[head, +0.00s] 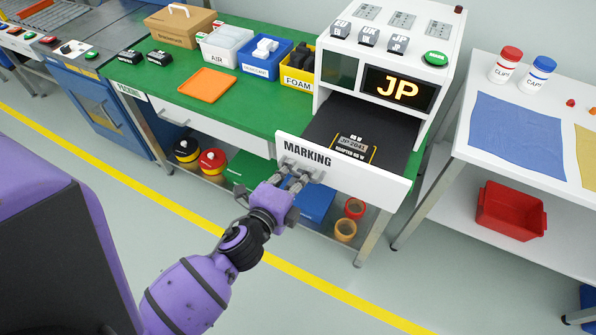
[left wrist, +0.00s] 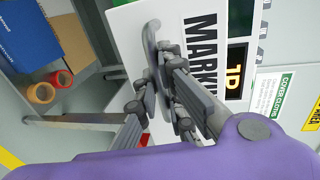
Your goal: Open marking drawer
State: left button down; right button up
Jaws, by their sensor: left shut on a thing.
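The marking drawer (head: 384,185) has a white front lettered "MARKING" and stands pulled out of the white marking machine (head: 448,45). Its dark inside shows, with a black plate (head: 353,147) labelled "JP 2041" lying in it. My left gripper (head: 296,180) is at the drawer front, below the lettering, shut on the drawer handle. In the left wrist view the grey handle (left wrist: 153,42) runs along the white front and the fingers (left wrist: 160,95) are around it. The fingers hide part of the handle. My right gripper is not in view.
A green-topped bench (head: 180,85) left of the machine carries an orange tray (head: 207,82) and blue (head: 258,66) and yellow (head: 297,80) bins. A white table (head: 465,145) stands to the right, with a red bin (head: 510,211) below. The floor in front is clear.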

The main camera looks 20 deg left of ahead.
pick_arm(q)
jog(key=c, duration=2.1)
grip_release()
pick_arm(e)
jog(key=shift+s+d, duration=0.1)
pick_arm(q)
jog(key=v, duration=1.2)
jog(key=shift+s+d+f+n+g+p, duration=0.2)
jog(key=shift+s+f+n+g+p, duration=1)
jog(key=shift+s+f+n, duration=1.4)
jog(key=shift+s+d+f+n+g+p, duration=0.2)
jog(key=shift+s+f+n+g+p, duration=1.3)
jog(key=shift+s+n, duration=1.85)
jog(key=shift+s+d+f+n+g+p, duration=0.2)
jog(key=shift+s+f+n+g+p, duration=0.65)
jog(key=shift+s+f+n, duration=1.85)
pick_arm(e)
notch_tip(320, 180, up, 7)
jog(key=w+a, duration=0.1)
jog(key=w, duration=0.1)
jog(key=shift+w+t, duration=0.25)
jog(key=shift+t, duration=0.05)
